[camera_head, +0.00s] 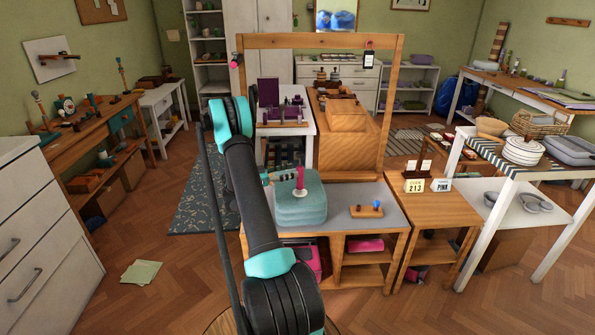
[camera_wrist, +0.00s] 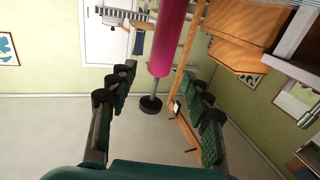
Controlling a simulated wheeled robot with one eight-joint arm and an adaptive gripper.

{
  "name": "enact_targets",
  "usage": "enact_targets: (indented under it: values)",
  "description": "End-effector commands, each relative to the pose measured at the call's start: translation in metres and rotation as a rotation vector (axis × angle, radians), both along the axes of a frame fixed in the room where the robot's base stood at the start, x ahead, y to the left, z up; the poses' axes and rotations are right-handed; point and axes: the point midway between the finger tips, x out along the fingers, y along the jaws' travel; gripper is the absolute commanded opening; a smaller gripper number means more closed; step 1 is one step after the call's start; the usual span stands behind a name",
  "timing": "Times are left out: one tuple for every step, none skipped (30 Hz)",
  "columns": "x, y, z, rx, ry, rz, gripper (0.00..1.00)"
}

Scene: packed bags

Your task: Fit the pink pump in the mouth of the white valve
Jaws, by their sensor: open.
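The pink pump (camera_head: 300,178) stands upright over the white valve (camera_head: 300,193), on top of a teal packed bag (camera_head: 300,210). Its lower end meets the valve; how deep it sits in the mouth I cannot tell. In the wrist view the pump (camera_wrist: 170,45) shows a pink body, a grey rod and a black knob. My gripper (camera_head: 287,176) is beside the pump at its left. In the wrist view my gripper (camera_wrist: 155,105) is open, its dark fingers apart on either side of the rod and knob, with visible gaps. The valve is outside the wrist view.
The bag rests on a grey-topped bench (camera_head: 345,197) with a wooden frame (camera_head: 388,110) behind it. A small wooden block with a blue knob (camera_head: 366,211) lies to the right. Signs (camera_head: 414,186) stand on a side table.

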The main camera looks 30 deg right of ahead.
Motion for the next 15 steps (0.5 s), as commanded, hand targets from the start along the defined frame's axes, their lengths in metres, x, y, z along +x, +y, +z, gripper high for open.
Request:
enact_targets:
  values:
    - [0.003, 0.012, 0.0, 0.0, 0.0, 0.003, 0.5]
    - [0.005, 0.018, 0.0, 0.0, 0.0, 0.003, 0.5]
    - [0.006, 0.025, 0.0, 0.0, 0.0, 0.003, 0.5]
    - [0.008, 0.031, 0.0, 0.0, 0.0, 0.003, 0.5]
    - [0.009, 0.036, 0.0, 0.0, 0.0, 0.003, 0.5]
    - [0.01, 0.042, 0.0, 0.0, 0.0, 0.003, 0.5]
    - [0.011, 0.047, 0.0, 0.0, 0.0, 0.002, 0.5]
    - [0.012, 0.051, 0.0, 0.0, 0.0, 0.002, 0.5]
    - [0.013, 0.056, 0.0, 0.0, 0.0, 0.002, 0.5]
    - [0.014, 0.058, 0.0, 0.0, 0.0, 0.001, 0.5]
    - [0.014, 0.061, 0.0, 0.0, 0.0, 0.001, 0.5]
    - [0.014, 0.063, 0.0, 0.0, 0.0, 0.0, 0.5]
    - [0.015, 0.065, 0.0, 0.0, 0.0, 0.0, 0.5]
    - [0.015, 0.067, 0.0, 0.0, 0.0, 0.0, 0.5]
    - [0.015, 0.068, 0.0, 0.0, 0.0, -0.001, 0.5]
